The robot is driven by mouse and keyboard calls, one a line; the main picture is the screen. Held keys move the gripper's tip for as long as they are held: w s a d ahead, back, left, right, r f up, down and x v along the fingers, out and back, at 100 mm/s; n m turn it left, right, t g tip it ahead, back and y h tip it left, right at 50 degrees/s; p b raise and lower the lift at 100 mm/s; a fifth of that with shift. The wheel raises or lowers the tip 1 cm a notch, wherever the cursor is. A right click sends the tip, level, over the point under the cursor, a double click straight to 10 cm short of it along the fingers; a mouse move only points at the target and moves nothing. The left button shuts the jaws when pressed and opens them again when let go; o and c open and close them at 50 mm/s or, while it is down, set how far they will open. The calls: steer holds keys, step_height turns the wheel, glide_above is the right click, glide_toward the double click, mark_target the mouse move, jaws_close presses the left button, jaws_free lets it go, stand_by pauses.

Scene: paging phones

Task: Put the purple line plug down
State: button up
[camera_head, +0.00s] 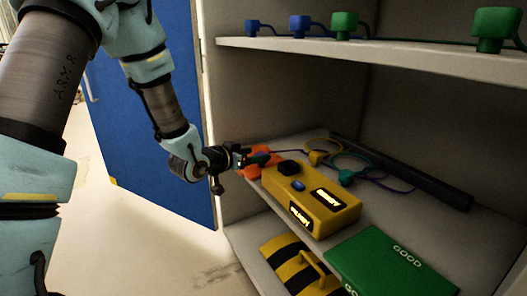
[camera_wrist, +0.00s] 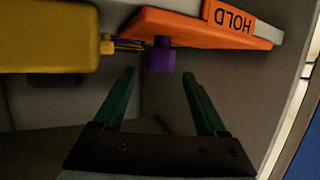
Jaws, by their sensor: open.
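The purple line plug (camera_wrist: 161,58) shows in the wrist view against the edge of the orange HOLD piece (camera_wrist: 200,28), just beyond my fingertips. My gripper (camera_wrist: 160,77) is open, with its two green fingers apart and nothing between them. In the head view my gripper (camera_head: 258,159) is at the left end of the lower shelf, by the orange piece (camera_head: 250,171). I cannot make out the purple plug there. Whether the plug rests on the orange piece or only stands beside it, I cannot tell.
A yellow box (camera_head: 283,193) stands right of my gripper; it also shows in the wrist view (camera_wrist: 50,40). Yellow and teal plugs with cords and a dark bar (camera_head: 420,180) lie behind. Blue and green plugs stand on the upper shelf (camera_head: 400,60). A blue door (camera_head: 150,120) is left.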

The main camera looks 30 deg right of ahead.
steer(key=w+a+n+t+y, duration=0.1)
steer(key=w+a+n+y, duration=0.25)
steer(key=a, duration=0.95)
steer(key=w+a+n+t+y, duration=0.15)
steer(key=a+y, duration=0.35)
steer(key=a, duration=0.7)
steer(key=s+a+n+g+y, duration=0.2)
steer(key=s+a+n, duration=0.2)
steer(key=a, duration=0.5)
steer(key=s+a+r+n+g+y, duration=0.1)
steer(key=s+a+n+g+y, duration=0.2)
steer(key=s+a, duration=0.5)
steer(key=shift+a+r+n+g+p, duration=0.35)
steer(key=shift+a+n, duration=0.15)
steer(key=shift+a, duration=0.1)
steer(key=shift+s, duration=0.1)
step_height(320, 180, up, 35)
steer(key=p, duration=3.5)
steer(key=shift+r, duration=0.15)
